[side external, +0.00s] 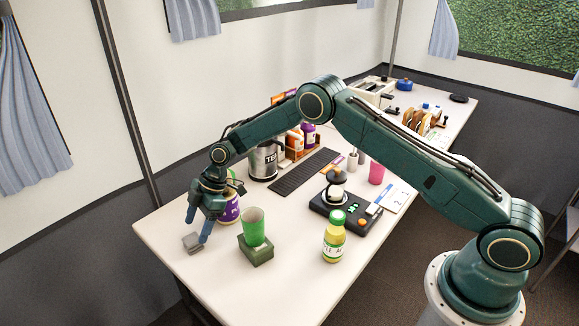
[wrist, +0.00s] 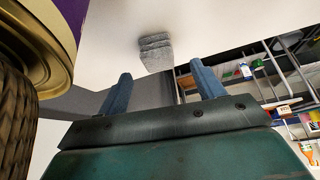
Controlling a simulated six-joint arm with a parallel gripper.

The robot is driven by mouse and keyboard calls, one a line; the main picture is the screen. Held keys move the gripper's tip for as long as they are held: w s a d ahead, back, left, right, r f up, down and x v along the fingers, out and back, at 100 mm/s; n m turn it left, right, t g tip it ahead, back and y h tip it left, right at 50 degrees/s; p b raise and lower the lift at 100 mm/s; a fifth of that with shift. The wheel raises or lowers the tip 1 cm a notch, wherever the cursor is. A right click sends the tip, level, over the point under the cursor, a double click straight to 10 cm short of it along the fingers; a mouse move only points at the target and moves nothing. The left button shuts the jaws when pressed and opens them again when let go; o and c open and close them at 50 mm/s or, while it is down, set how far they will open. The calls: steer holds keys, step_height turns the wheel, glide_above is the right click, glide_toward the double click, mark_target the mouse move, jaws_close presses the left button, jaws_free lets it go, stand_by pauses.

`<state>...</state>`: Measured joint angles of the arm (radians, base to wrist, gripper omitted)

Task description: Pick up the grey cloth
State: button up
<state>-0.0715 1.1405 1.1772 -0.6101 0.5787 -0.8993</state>
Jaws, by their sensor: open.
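The grey cloth (side external: 193,243) is a small folded stack lying on the white table near its left end. In the wrist view the cloth (wrist: 156,53) lies beyond my fingertips, between their lines and apart from them. My gripper (side external: 198,232) is open and empty, pointing down just above and beside the cloth in the side view. Its two blue fingers also show in the wrist view (wrist: 160,78), spread wide with nothing between them.
A purple-labelled tin (side external: 230,208) stands close beside my gripper. A green cup (side external: 253,226) sits on a green block (side external: 256,250). A yellow-green bottle (side external: 334,238) and a dark scale (side external: 346,212) are to the right. The table's front left area (side external: 205,285) is clear.

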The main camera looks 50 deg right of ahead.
mark_target(192, 238)
steer(key=shift+x, duration=2.6)
steer(key=shift+w, duration=0.1)
steer(key=shift+c, duration=0.5)
steer(key=c, duration=1)
